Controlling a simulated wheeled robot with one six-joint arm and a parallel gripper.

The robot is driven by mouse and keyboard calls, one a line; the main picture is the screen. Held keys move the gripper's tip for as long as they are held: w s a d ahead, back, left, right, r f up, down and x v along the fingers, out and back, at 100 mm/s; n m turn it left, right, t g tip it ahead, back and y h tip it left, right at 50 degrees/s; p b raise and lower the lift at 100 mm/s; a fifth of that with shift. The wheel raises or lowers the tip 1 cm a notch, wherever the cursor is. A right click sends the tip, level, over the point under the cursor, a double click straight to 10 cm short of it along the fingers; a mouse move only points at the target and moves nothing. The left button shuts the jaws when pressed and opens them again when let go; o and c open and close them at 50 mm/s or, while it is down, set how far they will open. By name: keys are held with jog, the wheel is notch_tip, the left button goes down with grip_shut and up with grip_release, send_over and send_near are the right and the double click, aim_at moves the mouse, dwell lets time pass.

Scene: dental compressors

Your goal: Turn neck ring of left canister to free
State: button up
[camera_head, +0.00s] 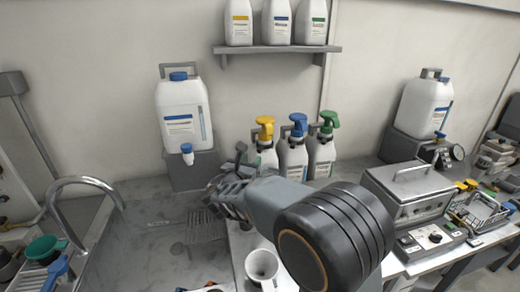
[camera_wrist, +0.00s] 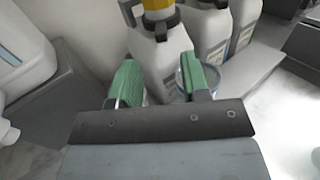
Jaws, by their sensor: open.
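The left canister (camera_head: 180,108) is a large white container with a blue cap and a blue-topped tap, upright on a grey block at the wall; part of it shows at the left of the wrist view (camera_wrist: 22,45). My gripper (camera_head: 238,160) is to its right and lower, apart from it. In the wrist view my gripper (camera_wrist: 163,78) is open, green pads apart and empty. Beyond the pads stands a white bottle (camera_wrist: 160,58) with a yellow pump head (camera_wrist: 158,5) and a dark ring (camera_wrist: 158,22) at its neck.
Bottles with blue (camera_head: 298,125) and green (camera_head: 329,121) pumps stand right of the yellow-topped one. A second canister (camera_head: 425,105) is further right. A faucet (camera_head: 85,182) and sink are left. A white mug (camera_head: 262,266) and metal box (camera_head: 410,190) stand in front.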

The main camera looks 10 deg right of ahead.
aim_at(259, 151)
jog(key=p+x, duration=0.1)
jog(key=x, duration=0.7)
jog(key=shift+w+d, duration=0.2)
jog(key=shift+w, duration=0.05)
jog(key=shift+c, duration=0.2)
grip_shut()
